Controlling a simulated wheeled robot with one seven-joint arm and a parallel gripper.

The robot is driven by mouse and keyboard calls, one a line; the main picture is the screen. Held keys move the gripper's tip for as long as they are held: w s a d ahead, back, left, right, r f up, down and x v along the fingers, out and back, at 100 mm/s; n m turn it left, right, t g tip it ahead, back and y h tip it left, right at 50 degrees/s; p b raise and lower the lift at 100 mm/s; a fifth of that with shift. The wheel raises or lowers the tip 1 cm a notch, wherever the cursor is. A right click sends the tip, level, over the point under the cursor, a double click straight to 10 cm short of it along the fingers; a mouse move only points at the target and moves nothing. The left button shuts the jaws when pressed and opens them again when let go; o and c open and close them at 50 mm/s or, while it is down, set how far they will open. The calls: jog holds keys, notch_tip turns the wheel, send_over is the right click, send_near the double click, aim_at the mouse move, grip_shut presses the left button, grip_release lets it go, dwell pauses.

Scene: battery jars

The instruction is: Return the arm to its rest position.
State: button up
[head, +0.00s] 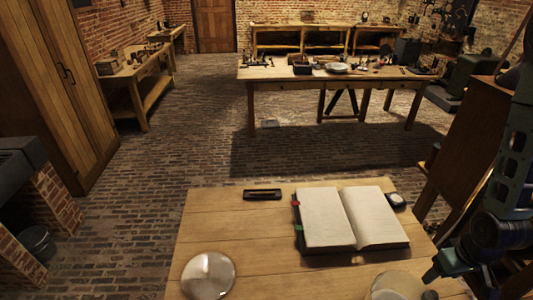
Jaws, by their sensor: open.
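My arm (510,160) comes down along the right edge of the view. My gripper (432,284) is low at the right, over the near right part of the wooden table (235,240). Its jaws are open, and I see nothing held between them. A round clear glass jar (398,284) stands just left of the fingertips, cut off by the bottom edge; I cannot tell whether they touch. Another round glass jar (208,276) stands at the table's near left.
An open book (325,218) lies mid-table, with a dark tray (262,194) to its left and a small round dark-rimmed object (396,200) to its right. A brown wooden panel (470,150) stands beside my arm.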

jog(key=w+a+r+n+b, duration=0.1)
jog(key=w+a+n+b, duration=0.35)
jog(key=a+b, duration=1)
jog(key=s+a+r+n+b, duration=0.1)
jog(key=s+a+r+b, duration=0.1)
jog(key=s+a, duration=0.4)
jog(key=s+a+r+n+g+b, duration=0.1)
jog(key=s+a+b, duration=0.4)
jog(key=a, duration=0.6)
jog(key=shift+s+a+r+n+y, duration=0.3)
jog(key=shift+s+r+n, duration=0.1)
jog(key=shift+n, duration=0.15)
